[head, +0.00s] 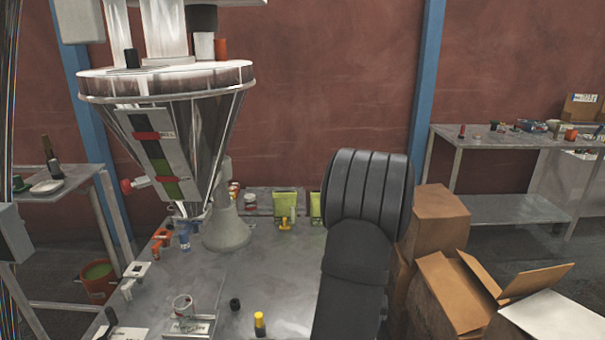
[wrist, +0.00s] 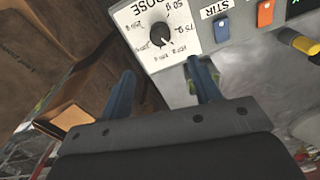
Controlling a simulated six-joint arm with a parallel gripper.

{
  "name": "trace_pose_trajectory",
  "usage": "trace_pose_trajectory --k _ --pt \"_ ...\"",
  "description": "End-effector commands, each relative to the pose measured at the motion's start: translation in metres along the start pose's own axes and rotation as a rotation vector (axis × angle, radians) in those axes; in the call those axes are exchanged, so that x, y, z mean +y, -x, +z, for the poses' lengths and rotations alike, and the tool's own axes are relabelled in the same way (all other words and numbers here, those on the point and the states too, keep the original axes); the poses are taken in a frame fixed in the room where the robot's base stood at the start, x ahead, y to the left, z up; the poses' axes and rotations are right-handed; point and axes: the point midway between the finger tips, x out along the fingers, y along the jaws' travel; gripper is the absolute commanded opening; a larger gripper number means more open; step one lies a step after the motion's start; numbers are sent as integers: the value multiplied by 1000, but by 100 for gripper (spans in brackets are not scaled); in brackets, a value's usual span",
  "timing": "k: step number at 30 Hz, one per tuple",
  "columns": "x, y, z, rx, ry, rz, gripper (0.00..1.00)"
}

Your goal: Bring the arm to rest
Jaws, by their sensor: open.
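My gripper (wrist: 160,67) shows in the wrist view with its two blue-grey fingers apart and nothing between them. Beyond the fingertips is a white control panel (wrist: 150,52) with a black DOSE dial (wrist: 160,36). The fingers appear close to the panel's edge; I cannot tell whether they touch it. In the head view my dark arm (head: 360,255) rises at the lower middle right, and the gripper itself is hidden there. The powder filler's steel hopper (head: 215,120) stands at the left above the metal table (head: 265,275).
The panel also has an orange switch (wrist: 265,14) and a blue switch (wrist: 221,30); a yellow-tipped part (wrist: 303,43) is at right. Green pouches (head: 285,204), a clear cup (head: 183,306) and a yellow-capped item (head: 259,322) are on the table. Cardboard boxes (head: 437,222) stand right of my arm.

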Motion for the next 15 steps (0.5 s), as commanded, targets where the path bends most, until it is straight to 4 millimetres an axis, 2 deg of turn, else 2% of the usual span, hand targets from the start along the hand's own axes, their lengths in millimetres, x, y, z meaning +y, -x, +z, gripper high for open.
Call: trace_pose_trajectory --k 3,15 --pt "0 -23 1 -4 0 -1 57" --pt "0 -89 1 -3 0 -1 57"
